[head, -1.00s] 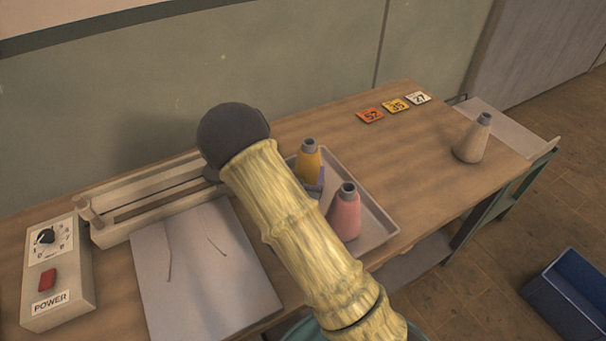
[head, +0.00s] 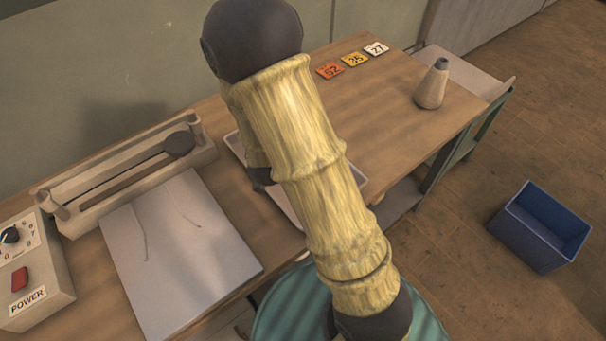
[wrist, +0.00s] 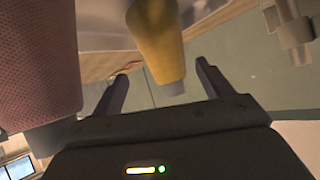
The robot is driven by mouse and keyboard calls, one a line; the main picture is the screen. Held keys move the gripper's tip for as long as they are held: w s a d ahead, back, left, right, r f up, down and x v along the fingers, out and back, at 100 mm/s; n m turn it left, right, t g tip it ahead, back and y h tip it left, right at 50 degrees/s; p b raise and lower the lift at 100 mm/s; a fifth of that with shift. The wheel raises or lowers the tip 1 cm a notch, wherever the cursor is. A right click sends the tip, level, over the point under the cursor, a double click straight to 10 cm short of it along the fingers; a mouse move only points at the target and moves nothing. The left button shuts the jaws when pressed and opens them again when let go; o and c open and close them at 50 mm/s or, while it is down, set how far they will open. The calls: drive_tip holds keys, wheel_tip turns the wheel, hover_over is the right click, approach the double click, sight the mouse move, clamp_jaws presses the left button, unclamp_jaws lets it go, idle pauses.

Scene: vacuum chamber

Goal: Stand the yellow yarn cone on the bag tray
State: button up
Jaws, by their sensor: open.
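In the wrist view the yellow yarn cone (wrist: 156,42) shows between my open gripper's (wrist: 162,70) two dark fingers, its grey tip nearest the palm. I cannot tell whether either finger touches it. A pink cone (wrist: 38,65) is close beside the left finger. In the head view my arm hides the gripper and both these cones. The flat pale plate (head: 180,255) in front of the sealing bar looks like the bag tray; it carries two thin dark lines and no cone.
A shallow grey tray (head: 233,142) is mostly behind my arm. The sealer (head: 125,180) and its power box (head: 35,270) are at left. A beige cone (head: 432,85) stands at right, near number cards (head: 354,60). A blue bin (head: 542,225) is on the floor.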

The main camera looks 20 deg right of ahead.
drive_tip(key=s+d+r+n+g+y, duration=0.1)
drive_tip(key=s+r+n+g, duration=0.1)
drive_tip(key=s, duration=0.7)
drive_tip(key=s+d+r+n+g+y, duration=0.1)
drive_tip(key=s+r+g, duration=0.3)
drive_tip(key=s, duration=0.5)
drive_tip(key=shift+d+r+n+g+y, duration=0.2)
drive_tip(key=shift+n+g+y, duration=0.3)
drive_tip(key=shift+n+g, duration=0.45)
drive_tip(key=shift+s, duration=0.1)
